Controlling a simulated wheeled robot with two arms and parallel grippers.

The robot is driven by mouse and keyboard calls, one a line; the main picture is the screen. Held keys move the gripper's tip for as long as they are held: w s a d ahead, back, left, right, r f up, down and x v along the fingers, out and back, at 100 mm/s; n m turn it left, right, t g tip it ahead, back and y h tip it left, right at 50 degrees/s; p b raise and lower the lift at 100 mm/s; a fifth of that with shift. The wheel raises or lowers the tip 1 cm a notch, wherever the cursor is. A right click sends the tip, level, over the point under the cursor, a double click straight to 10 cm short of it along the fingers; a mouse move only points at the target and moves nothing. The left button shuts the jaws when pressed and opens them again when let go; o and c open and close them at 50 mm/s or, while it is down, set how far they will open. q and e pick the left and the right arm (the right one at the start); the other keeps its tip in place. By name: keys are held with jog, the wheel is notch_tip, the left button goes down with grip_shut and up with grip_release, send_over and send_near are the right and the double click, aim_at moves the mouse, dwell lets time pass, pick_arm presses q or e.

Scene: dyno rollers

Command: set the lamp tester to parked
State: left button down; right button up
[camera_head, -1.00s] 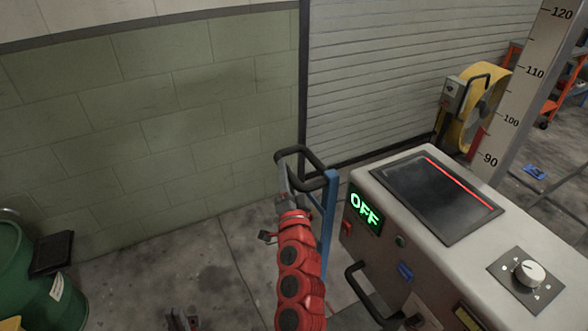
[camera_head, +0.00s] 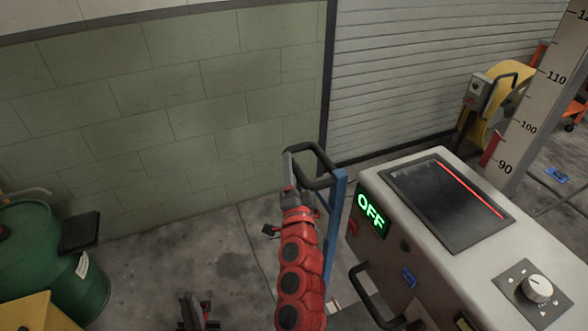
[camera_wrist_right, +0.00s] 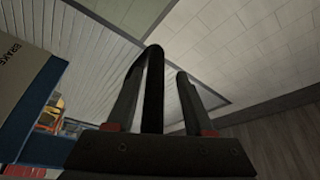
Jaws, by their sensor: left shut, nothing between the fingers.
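A pale console (camera_head: 450,225) stands at the right, with a green lit OFF sign (camera_head: 370,212), a dark screen (camera_head: 445,203) and a white knob (camera_head: 537,288) on a dark plate. A tall scale post (camera_head: 540,110) stands behind it. Nothing legible marks either as the lamp tester. A black looped handle (camera_head: 322,158) tops a blue post (camera_head: 334,220) beside the console. My right gripper (camera_head: 291,172) is at that handle. In the right wrist view its fingers (camera_wrist_right: 160,100) are apart, with the black bar between them. My left gripper (camera_head: 196,302) is shut and empty, low over the floor.
A green drum (camera_head: 75,275) with a dark flap stands at the left, by a yellow object (camera_head: 38,312). A yellow machine (camera_head: 500,95) stands behind the console. A green block wall (camera_head: 150,110) closes the back. The floor between drum and console is mostly clear.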

jog(key=shift+s+f, duration=0.1)
jog(key=shift+f, duration=0.1)
jog(key=shift+s, duration=0.3)
jog(key=b+v, duration=0.1)
jog(key=v, duration=1.5)
jog(key=shift+s, duration=0.35)
